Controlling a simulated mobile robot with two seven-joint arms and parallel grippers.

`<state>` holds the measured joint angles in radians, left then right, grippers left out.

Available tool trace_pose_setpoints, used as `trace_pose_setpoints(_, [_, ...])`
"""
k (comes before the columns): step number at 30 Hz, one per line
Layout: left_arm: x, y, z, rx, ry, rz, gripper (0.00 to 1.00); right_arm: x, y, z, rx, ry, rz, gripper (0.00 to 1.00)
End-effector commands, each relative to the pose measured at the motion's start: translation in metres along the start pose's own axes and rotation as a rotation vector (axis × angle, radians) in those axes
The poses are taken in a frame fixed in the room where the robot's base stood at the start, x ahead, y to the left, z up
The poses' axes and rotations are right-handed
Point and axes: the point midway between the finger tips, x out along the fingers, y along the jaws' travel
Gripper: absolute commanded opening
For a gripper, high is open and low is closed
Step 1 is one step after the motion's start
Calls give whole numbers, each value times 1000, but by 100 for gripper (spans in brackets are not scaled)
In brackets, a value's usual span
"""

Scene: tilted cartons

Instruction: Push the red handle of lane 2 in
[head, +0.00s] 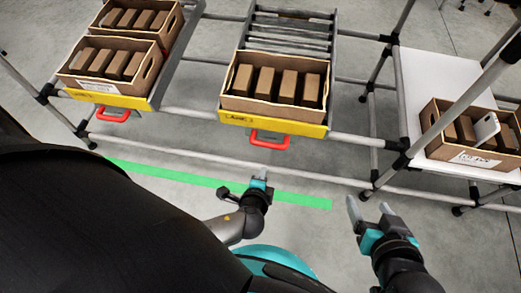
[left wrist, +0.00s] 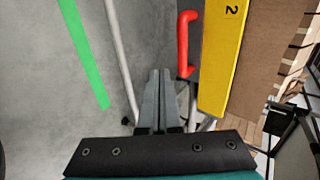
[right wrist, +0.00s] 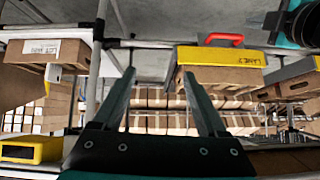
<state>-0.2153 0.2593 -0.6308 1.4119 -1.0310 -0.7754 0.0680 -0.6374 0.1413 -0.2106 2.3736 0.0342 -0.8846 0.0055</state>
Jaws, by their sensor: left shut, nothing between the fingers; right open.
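In the left wrist view the handle (left wrist: 185,45) and the panel marked 2 (left wrist: 225,55) are close to my fingertips. My left gripper (head: 262,175) is shut and empty, in front of the handle and apart from it. My right gripper (head: 368,209) is open and empty, to the right, well away from the handle. The handle also shows in the right wrist view (right wrist: 221,38).
Another lane at the left has a red handle (head: 112,115) and two cartons of brown boxes. A carton (head: 472,154) stands on a white shelf (head: 430,105) at the right. Grey rack tubes run across below the lanes. A green strip (head: 300,198) marks the floor.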

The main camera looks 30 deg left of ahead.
Motion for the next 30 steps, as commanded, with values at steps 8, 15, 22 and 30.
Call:
trace_pose_setpoints(8, [-21,0,0,-1,-1,2,0,-17,17,10,-1,-161,47,75])
trace_pose_setpoints(15, [-36,0,0,0,0,2,0,-33,29,20,5,-285,82,75])
trace_pose_setpoints(22, [-43,0,0,0,0,1,0,-42,34,26,11,-348,100,75])
trace_pose_setpoints(30, [-44,0,0,0,0,1,0,-43,35,27,12,-358,102,75])
